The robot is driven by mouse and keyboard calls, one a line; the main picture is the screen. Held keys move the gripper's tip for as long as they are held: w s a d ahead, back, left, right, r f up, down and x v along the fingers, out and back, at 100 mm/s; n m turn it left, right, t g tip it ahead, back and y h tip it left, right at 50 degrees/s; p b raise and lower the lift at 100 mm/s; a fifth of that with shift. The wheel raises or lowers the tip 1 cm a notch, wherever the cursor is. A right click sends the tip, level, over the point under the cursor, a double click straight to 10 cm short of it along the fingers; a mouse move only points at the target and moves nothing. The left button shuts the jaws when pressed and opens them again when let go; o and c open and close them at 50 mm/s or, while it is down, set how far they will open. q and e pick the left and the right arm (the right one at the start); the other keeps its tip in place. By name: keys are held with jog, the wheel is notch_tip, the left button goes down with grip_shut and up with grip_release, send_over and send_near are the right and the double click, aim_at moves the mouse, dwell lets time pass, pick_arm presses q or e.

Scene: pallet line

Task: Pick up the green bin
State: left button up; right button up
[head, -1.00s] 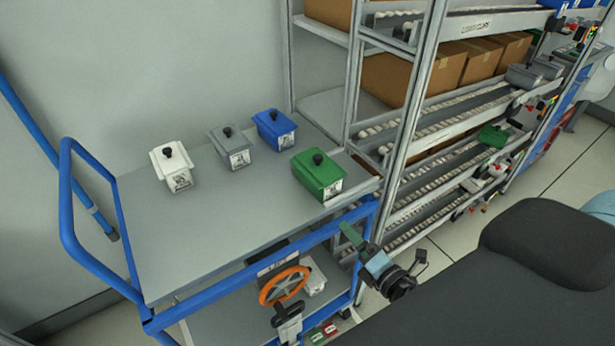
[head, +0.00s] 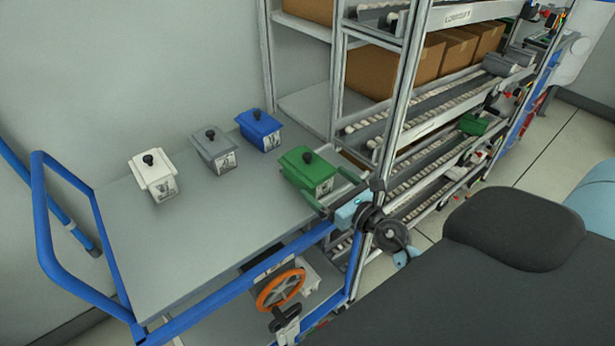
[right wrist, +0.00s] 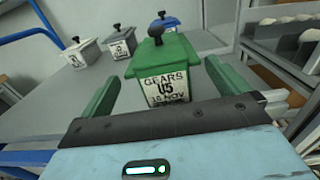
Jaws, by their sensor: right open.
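The green bin (head: 308,172) has a black knob on its lid and stands at the right end of the cart's grey top. My right gripper (head: 322,184) is open at the bin's near side. In the right wrist view its two green fingers (right wrist: 160,82) point forward, one to either side of the bin. I cannot tell whether they touch it. My left gripper is not in view.
A grey bin (head: 214,152), a blue bin (head: 260,131) and a white bin (head: 153,175) stand on the grey cart top (head: 215,235). A roller rack (head: 400,100) with cardboard boxes stands close at the right. An orange handwheel (head: 280,290) is below the cart top.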

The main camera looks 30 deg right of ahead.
aim_at(314, 169)
jog(key=shift+w, duration=0.35)
jog(key=shift+w+a, duration=0.2)
jog(key=shift+w, duration=2.35)
jog(key=shift+r, duration=0.1)
jog(key=shift+r, duration=0.1)
jog(key=c, duration=1.4)
jog(key=shift+r, duration=0.1)
